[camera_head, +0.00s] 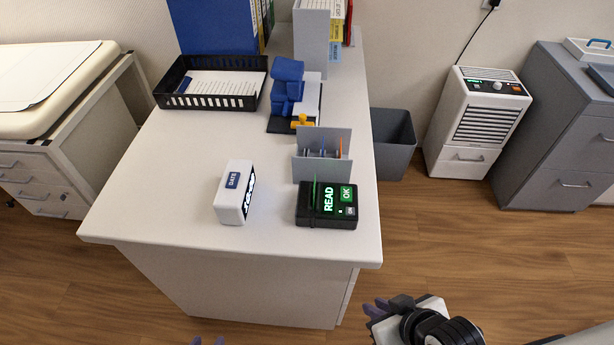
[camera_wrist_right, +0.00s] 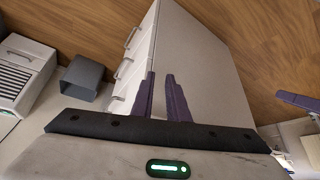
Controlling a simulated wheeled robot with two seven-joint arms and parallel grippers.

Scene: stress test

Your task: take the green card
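The green card (camera_head: 315,188) shows as a thin upright green strip, standing at the black card reader (camera_head: 312,222), which has lit READ and OK signs. Most of the card is edge-on to the head camera. My right gripper (camera_head: 377,307) is off the desk's front right corner, low and well apart from the card. In the right wrist view its two purple fingers (camera_wrist_right: 160,90) stand a little apart with nothing between them.
A grey rack (camera_head: 309,169) with blue and orange cards stands just behind the reader. A white DATE block (camera_head: 229,205) stands left of it. Farther back are a black tray (camera_head: 177,95) and blue blocks (camera_head: 288,70). The desk's front left (camera_head: 150,200) is clear.

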